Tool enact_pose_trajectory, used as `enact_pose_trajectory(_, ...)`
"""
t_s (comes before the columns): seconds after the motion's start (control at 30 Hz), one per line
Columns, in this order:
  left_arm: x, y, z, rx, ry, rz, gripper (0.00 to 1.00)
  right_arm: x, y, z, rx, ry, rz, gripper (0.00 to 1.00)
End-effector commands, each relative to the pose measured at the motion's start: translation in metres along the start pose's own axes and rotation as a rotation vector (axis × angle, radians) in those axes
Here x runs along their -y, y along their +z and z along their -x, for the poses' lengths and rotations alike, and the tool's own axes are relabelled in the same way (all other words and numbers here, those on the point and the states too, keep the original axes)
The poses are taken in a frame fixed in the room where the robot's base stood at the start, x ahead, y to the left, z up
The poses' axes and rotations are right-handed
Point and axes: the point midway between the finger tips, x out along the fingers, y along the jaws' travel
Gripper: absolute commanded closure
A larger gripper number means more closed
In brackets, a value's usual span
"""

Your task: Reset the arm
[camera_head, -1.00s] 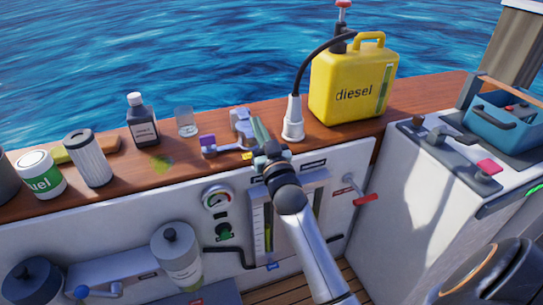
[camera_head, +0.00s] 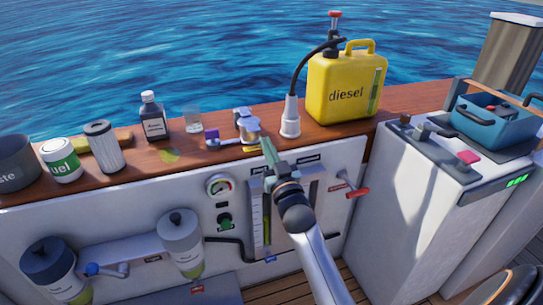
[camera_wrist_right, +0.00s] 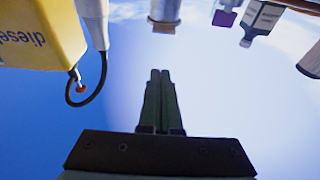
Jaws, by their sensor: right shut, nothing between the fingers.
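My right arm comes up from the bottom of the head view. Its gripper (camera_head: 268,148) is shut and empty, in front of the upper edge of the white panel, just below a small metal fitting with a purple block (camera_head: 246,127) on the wooden ledge. In the right wrist view the two fingers (camera_wrist_right: 160,78) lie together with nothing between them, pointing towards open blue and white background. My left gripper does not show in either view.
The ledge (camera_head: 420,97) holds a yellow diesel can (camera_head: 345,88), a hose nozzle (camera_head: 290,118), a dark bottle (camera_head: 154,120), a filter (camera_head: 103,147) and a fuel tin (camera_head: 60,160). A red-handled valve (camera_head: 355,191) sticks out right of my arm. A blue toolbox (camera_head: 495,122) stands on the white cabinet.

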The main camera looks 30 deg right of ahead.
Motion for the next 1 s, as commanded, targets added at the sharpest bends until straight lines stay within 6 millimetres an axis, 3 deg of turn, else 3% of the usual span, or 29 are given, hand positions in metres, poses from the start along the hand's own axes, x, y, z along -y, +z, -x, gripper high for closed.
enact_pose_trajectory(0.13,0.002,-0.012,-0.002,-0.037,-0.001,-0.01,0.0,-0.001,0.002,0.0,-0.001,-0.001,0.0,1.0)
enact_pose_trajectory(0.37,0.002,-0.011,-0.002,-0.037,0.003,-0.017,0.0,0.0,0.002,0.001,-0.001,-0.003,0.001,1.0)
enact_pose_trajectory(0.47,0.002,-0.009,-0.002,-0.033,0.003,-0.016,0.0,0.005,0.004,0.009,0.004,-0.022,0.017,1.0)
enact_pose_trajectory(0.57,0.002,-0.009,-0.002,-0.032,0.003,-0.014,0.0,0.019,0.011,0.035,0.02,-0.079,0.055,1.0)
enact_pose_trajectory(0.8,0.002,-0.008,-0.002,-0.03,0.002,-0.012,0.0,0.083,0.019,0.14,0.082,-0.316,0.122,1.0)
enact_pose_trajectory(1.0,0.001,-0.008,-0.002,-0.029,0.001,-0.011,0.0,0.123,0.012,0.218,0.137,-0.474,0.1,1.0)
